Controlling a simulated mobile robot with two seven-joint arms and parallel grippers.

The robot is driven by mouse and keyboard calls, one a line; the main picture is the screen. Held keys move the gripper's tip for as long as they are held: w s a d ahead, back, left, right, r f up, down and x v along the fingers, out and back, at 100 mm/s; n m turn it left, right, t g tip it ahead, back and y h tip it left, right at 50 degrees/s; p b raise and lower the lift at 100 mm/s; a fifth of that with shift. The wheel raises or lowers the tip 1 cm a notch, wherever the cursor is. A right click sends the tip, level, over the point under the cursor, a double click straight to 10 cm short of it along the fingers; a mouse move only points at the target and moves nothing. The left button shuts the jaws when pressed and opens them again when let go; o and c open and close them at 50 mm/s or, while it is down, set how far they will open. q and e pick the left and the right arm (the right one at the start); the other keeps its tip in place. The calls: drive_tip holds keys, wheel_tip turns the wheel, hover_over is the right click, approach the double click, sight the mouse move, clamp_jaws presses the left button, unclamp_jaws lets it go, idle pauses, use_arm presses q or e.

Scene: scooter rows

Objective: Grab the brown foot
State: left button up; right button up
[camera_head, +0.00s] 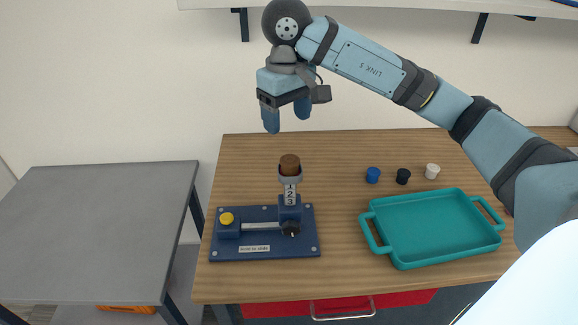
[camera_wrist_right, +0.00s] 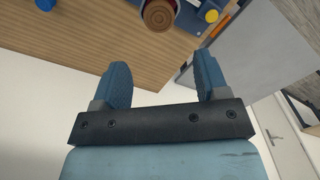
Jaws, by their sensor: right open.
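The brown foot (camera_head: 289,161) is a short round cap seated on top of a grey holder marked with numbers (camera_head: 290,186), on a blue fixture (camera_head: 263,252) on the wooden table. In the right wrist view, the brown foot (camera_wrist_right: 159,13) is at the top edge, partly cut off, beyond the fingers. My right gripper (camera_head: 287,116) is open and empty, fingers pointing down, above the brown foot in the head view and apart from it. The gripper also shows in the wrist view (camera_wrist_right: 162,72). My left gripper is not in view.
A blue foot (camera_head: 373,175), a black foot (camera_head: 403,176) and a white foot (camera_head: 432,171) stand to the right on the table (camera_head: 340,150). A teal tray (camera_head: 440,260) lies in front of them. A grey table (camera_head: 95,230) is at the left. A shelf (camera_head: 400,8) hangs above.

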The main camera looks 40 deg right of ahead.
hover_over(290, 160)
drive_tip(key=w, duration=0.1)
wheel_tip(290, 160, down, 5)
drive_tip(key=shift+r, duration=0.1)
drive_tip(key=f, duration=0.2)
drive_tip(key=s+f+p, duration=0.1)
drive_tip(key=f, duration=0.1)
drive_tip(key=shift+f, duration=0.75)
drive_tip(key=c, duration=1)
